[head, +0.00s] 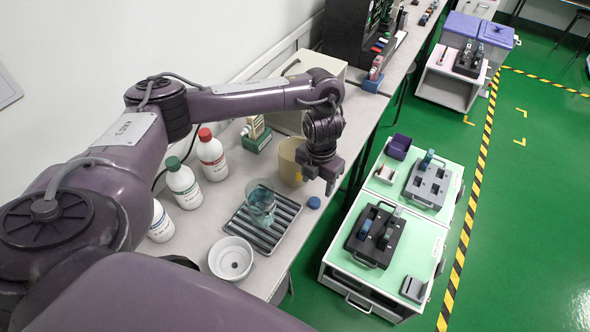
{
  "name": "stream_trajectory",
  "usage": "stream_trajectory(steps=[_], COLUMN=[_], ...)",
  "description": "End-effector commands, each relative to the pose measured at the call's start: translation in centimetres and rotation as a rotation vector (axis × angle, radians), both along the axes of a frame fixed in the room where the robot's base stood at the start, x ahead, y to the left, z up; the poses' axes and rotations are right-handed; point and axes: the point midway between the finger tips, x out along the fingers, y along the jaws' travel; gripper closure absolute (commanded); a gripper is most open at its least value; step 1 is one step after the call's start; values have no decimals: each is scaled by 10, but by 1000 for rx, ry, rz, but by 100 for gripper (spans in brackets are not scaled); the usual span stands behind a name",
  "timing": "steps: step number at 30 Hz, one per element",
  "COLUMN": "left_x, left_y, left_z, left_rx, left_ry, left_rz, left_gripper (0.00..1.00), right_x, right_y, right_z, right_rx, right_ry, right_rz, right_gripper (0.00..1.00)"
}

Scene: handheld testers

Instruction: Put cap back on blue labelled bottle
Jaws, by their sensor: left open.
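A small blue cap (314,202) lies on the grey bench near its front edge, right of the drying rack. The blue labelled white bottle (161,226) stands at the left of the bench. My left arm hides part of it, and I cannot make out its mouth clearly. My left gripper (321,181) points down, open, just above and slightly behind the blue cap, with nothing seen between its fingers. It is apart from the bottle. My right gripper is not in view.
White bottles with a green cap (182,187) and a red cap (212,158) stand beside the blue labelled one. A slatted tray (283,222) with a glass beaker (261,204), a white bowl (231,259) and a tan container (288,160) crowd the bench near the cap.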

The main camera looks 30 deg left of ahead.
Motion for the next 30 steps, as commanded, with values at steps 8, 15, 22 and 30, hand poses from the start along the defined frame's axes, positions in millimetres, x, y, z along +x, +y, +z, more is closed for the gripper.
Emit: stream_trajectory(steps=[8,15,22,30], left_x=[-1,-1,-1,-2], left_y=[1,0,1,1], left_z=[1,-10,-26,-31], left_rx=[5,3,4,3], left_ry=[1,4,1,3], left_rz=[-10,-7,-7,-7], left_gripper=[44,44,44,44], right_x=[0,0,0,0], right_y=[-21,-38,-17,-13], right_z=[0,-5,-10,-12], right_rx=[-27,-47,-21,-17], right_ry=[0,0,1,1], right_rz=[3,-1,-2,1], right_gripper=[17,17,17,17])
